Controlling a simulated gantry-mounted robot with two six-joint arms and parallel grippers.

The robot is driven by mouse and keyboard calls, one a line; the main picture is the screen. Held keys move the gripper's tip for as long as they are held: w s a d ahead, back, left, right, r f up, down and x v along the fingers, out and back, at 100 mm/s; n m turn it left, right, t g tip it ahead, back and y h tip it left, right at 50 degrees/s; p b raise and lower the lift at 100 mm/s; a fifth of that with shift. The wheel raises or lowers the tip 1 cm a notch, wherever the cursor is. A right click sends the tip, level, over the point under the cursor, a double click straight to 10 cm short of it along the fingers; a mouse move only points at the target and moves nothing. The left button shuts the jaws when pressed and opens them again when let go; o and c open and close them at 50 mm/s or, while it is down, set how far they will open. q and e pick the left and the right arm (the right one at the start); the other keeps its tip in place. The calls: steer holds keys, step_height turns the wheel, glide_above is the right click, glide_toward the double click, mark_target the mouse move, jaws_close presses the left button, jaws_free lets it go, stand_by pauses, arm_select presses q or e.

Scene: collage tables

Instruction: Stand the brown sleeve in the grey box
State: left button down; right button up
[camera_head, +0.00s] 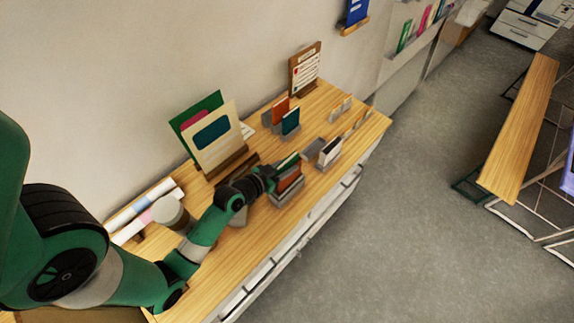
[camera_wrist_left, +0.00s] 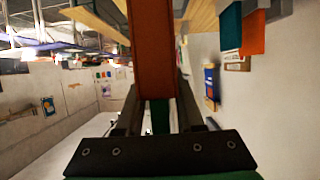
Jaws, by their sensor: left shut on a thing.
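My left gripper (camera_head: 272,179) is shut on the brown sleeve (camera_wrist_left: 152,50), which stands out between its fingers in the left wrist view. In the head view the brown sleeve (camera_head: 289,181) is upright at a grey box (camera_head: 288,198) near the table's front edge. Its lower edge is hidden by the box wall; I cannot tell whether it rests on the bottom. A green sleeve (camera_head: 288,161) is just behind it. My right gripper is not in view.
Another grey holder has an orange sleeve (camera_head: 280,110) and a teal sleeve (camera_head: 290,121). A white-and-dark sleeve (camera_head: 329,151) stands in a holder to the right. Large cards (camera_head: 215,140) lean at the wall side. Paper rolls (camera_head: 145,210) lie at the left.

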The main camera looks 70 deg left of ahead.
arm_select(q)
steer(key=shift+f+b, duration=1.25)
steer(key=shift+f, duration=0.25)
steer(key=shift+f, duration=0.1)
steer(key=shift+f+b, duration=2.2)
steer(key=shift+f, duration=0.2)
steer(key=shift+c, duration=2.2)
jaws_free()
